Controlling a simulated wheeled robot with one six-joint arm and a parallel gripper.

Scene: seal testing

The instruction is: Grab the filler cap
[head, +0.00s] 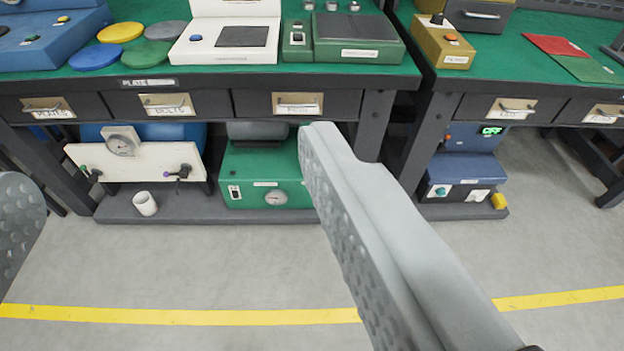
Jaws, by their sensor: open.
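No part in view is clearly marked as the filler cap, so I cannot tell which it is. A small yellow piece (499,201) sits at the right end of the low shelf, beside a blue machine (466,178). A small white cylinder (145,203) stands on the left low shelf in front of a white panel with a gauge (122,144). My gripper (170,160) is open and nothing shows between its fingers. One grey dimpled finger is at the left edge, the other crosses from centre to lower right, hiding part of the shelf and floor.
Two benches with green tops (350,72) and labelled drawers (298,103) stand ahead. Coloured plates (120,32) and a white device (230,42) lie on the left one. A green gauge box (262,178) is below. The floor with a yellow line (180,316) is clear.

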